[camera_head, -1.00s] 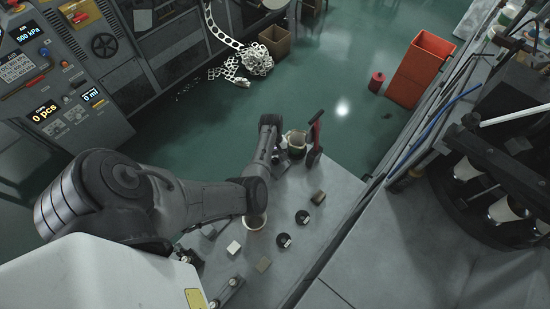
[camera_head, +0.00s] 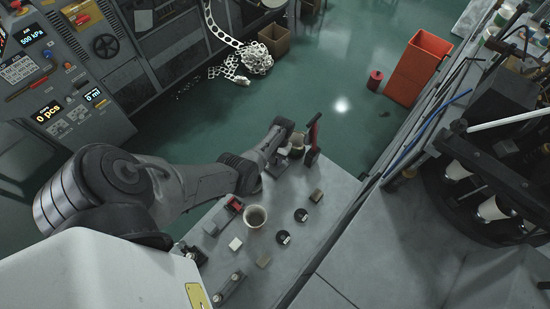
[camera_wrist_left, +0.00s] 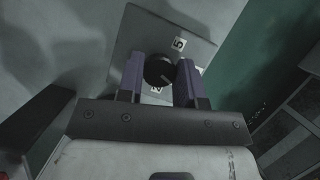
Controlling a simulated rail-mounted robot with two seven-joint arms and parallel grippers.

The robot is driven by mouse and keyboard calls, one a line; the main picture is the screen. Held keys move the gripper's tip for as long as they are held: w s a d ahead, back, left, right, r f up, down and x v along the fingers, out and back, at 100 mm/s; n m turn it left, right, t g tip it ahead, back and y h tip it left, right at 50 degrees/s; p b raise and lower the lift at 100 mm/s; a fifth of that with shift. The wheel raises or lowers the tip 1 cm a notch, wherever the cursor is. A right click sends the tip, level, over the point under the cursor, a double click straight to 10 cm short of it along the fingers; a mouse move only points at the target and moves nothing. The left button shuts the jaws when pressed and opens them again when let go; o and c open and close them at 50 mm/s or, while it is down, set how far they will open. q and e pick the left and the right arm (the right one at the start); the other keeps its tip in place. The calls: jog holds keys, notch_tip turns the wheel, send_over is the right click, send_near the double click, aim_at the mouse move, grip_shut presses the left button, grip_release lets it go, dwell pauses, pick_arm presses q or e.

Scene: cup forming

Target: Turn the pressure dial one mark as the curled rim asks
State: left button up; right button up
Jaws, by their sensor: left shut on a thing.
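The pressure dial (camera_wrist_left: 157,71) is a round black knob with a pale pointer line, on a grey plate (camera_wrist_left: 160,30) with a white "5" label and another label partly hidden below the knob. My left gripper (camera_wrist_left: 161,66) has its two fingers on either side of the knob and is shut on it. In the head view my left arm reaches over the bench, and the dial cannot be made out there. A pale paper cup (camera_head: 255,217) stands upright and open on the bench; its rim is too small to read for curl. My right gripper is not in view.
Two black discs (camera_head: 301,215) and small blocks (camera_head: 317,195) lie near the cup on the bench. A red-topped item (camera_head: 235,203) is left of it. Machinery (camera_head: 490,180) is at right.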

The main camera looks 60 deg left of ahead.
pick_arm(q)
jog(key=shift+m, duration=0.3)
jog(key=o, duration=0.9)
jog(key=shift+p+v, duration=0.65)
jog(key=shift+v, duration=6.3)
jog(key=shift+d, duration=0.1)
